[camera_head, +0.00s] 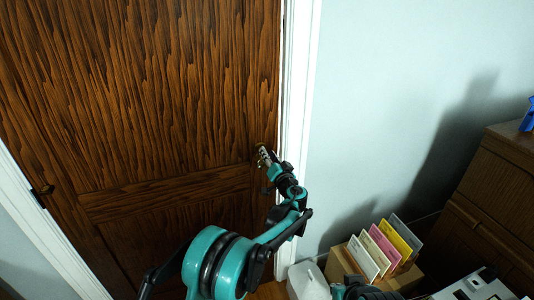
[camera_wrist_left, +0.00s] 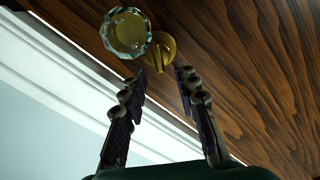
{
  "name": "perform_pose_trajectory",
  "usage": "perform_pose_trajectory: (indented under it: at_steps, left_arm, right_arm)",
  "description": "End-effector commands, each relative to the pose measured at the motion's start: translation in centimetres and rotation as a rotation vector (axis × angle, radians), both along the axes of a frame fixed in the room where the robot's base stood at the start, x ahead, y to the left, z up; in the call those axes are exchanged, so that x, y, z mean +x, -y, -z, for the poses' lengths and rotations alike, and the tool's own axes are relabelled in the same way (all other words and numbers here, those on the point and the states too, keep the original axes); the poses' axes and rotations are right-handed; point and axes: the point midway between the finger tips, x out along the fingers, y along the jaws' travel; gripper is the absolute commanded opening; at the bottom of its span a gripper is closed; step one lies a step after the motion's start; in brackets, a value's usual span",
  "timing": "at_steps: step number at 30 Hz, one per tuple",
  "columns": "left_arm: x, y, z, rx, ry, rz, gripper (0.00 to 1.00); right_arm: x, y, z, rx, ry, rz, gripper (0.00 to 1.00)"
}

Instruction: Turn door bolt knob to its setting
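The dark wooden door (camera_head: 150,90) fills the left of the head view and is shut in its white frame. In the left wrist view, a brass bolt knob with a flat thumb-turn (camera_wrist_left: 163,50) sits on the door (camera_wrist_left: 240,60), beside a faceted glass doorknob (camera_wrist_left: 126,33). My left gripper (camera_head: 264,158) reaches the door's right edge and covers the bolt in the head view. In the wrist view the left gripper's fingers (camera_wrist_left: 160,78) are apart, with the thumb-turn between and just ahead of the tips. Contact cannot be told. My right gripper is not seen.
A cardboard holder with several coloured folders (camera_head: 345,267) stands at lower right, next to a white container (camera_head: 307,281). A brown wooden cabinet (camera_head: 490,225) and a white machine (camera_head: 470,290) are at right. The pale wall (camera_head: 400,90) beside the door is bare.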

Motion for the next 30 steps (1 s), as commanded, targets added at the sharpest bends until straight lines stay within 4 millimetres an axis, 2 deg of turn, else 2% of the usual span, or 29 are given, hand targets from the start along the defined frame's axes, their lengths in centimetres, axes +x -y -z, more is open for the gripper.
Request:
perform_pose_trajectory:
  at_steps: [6, 12, 18, 25, 26, 29, 30]
  left_arm:
    - [-4.7, 1.6, 0.0, 0.000, 0.000, 0.002, 0.30]
    - [-8.1, 2.7, 0.0, 0.000, 0.000, 0.001, 0.30]
    - [-9.4, 3.1, 0.0, 0.000, 0.000, 0.000, 0.30]
    - [-9.5, 3.1, 0.0, 0.000, -0.001, -0.001, 0.30]
    - [-9.5, 3.0, 0.0, 0.000, -0.001, -0.001, 0.28]
    - [-9.6, 2.6, 0.1, -0.014, -0.013, -0.003, 0.01]
    - [-9.6, 2.0, 0.1, -0.031, -0.030, -0.006, 0.00]
  right_arm:
    - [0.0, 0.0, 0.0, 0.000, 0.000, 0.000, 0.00]
    - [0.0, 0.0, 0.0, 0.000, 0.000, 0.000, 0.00]
    - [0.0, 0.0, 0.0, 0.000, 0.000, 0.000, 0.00]
    - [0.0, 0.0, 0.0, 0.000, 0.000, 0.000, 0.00]
    - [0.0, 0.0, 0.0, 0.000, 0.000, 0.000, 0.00]
    - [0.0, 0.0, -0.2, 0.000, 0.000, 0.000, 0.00]
    - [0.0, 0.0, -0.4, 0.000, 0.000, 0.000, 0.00]
